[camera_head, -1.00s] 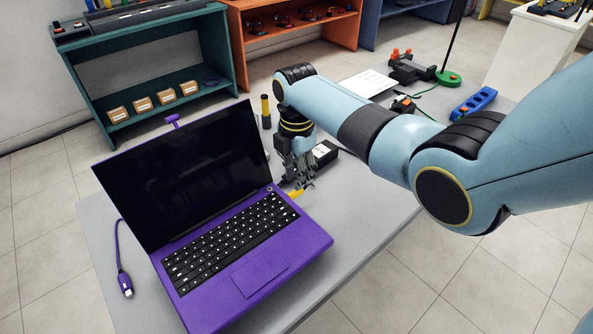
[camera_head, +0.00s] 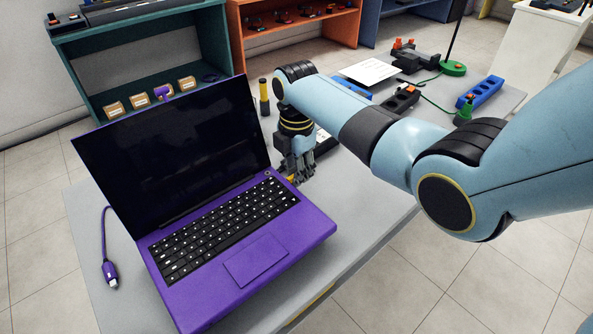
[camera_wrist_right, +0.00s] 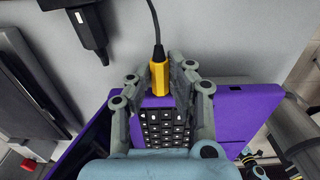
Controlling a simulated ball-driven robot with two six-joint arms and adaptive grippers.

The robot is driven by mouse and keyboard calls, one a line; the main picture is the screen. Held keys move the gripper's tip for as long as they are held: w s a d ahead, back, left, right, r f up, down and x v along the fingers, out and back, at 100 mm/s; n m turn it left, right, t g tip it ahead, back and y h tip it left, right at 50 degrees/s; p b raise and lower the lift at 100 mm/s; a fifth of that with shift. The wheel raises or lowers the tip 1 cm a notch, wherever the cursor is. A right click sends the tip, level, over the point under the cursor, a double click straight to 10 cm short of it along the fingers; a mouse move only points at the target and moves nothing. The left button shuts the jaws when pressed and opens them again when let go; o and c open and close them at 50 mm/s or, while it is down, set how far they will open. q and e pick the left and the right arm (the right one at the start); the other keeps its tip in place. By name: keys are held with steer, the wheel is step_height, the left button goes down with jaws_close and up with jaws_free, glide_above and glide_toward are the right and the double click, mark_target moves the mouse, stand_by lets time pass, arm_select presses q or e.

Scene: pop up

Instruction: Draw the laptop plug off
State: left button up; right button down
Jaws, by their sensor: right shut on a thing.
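A purple laptop (camera_head: 270,260) stands open on the grey table, its dark screen tilted back. The yellow laptop plug (camera_wrist_right: 159,76) is at the laptop's side edge, with a black cable running up from it in the right wrist view. In the head view only a bit of the plug (camera_head: 291,179) shows beside my gripper. My right gripper (camera_head: 300,175) is down at that edge, shut on the plug; its fingers stand on both sides of it in the wrist view (camera_wrist_right: 160,85). I cannot tell whether the plug tip is still seated. My left gripper is not in view.
A purple cable (camera_head: 108,250) lies left of the laptop. A yellow-and-black upright object (camera_head: 264,97) stands behind it. A black adapter (camera_wrist_right: 87,30) lies near the plug. A black socket block (camera_head: 402,99) and a blue power strip (camera_head: 480,92) lie farther back. The front right table is clear.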

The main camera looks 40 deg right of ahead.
steer(key=shift+d, duration=0.4)
steer(key=shift+w+d, duration=0.15)
steer(key=shift+d, duration=1)
steer(key=shift+w+d, duration=0.1)
steer(key=shift+d, duration=1)
